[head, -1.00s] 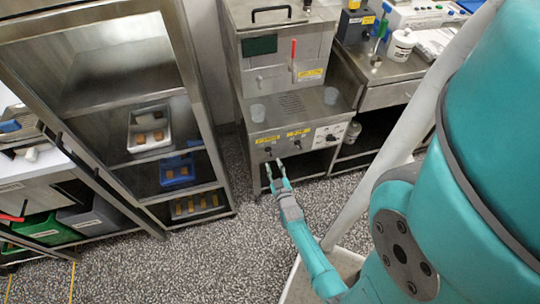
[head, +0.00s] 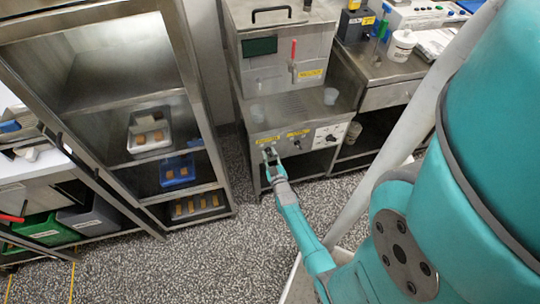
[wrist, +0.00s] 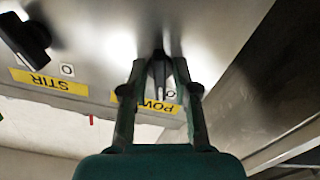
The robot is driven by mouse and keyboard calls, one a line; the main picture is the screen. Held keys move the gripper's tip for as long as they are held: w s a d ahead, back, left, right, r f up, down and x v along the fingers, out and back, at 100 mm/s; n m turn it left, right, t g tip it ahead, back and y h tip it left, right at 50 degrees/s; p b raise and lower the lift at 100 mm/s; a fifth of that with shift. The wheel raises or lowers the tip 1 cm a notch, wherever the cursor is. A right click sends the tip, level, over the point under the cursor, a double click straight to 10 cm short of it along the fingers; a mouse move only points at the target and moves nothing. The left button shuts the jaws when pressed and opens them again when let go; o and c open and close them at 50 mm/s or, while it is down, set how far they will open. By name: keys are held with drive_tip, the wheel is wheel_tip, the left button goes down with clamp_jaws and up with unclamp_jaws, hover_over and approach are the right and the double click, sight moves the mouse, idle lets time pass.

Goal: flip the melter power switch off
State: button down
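The melter (head: 284,60) is a steel cabinet with a front control panel. In the wrist view, its power switch (wrist: 159,73) is a black knob, seen upside down beside a yellow label (wrist: 150,103) reading "POW", partly covered by a finger. The knob's long grip runs roughly up and down in that view. My gripper (wrist: 160,62) has one finger on each side of this knob. Narrow gaps seem to show between knob and fingers, so I cannot confirm contact. In the head view my gripper (head: 270,152) is at the left end of the panel.
A second black knob (wrist: 28,38) labelled STIR is beside the power knob, with a round dial (head: 331,137) farther right. A steel rack (head: 120,110) with trays stands at left. A workbench (head: 390,75) is at right. Speckled floor (head: 215,255) is clear before the melter.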

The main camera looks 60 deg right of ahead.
drive_tip(key=shift+n, duration=1.2)
drive_tip(key=c, duration=1.2)
unclamp_jaws()
drive_tip(key=shift+s+a, duration=0.1)
drive_tip(key=v, duration=1.1)
drive_tip(key=shift+s+a, duration=0.2)
drive_tip(key=shift+a, duration=0.1)
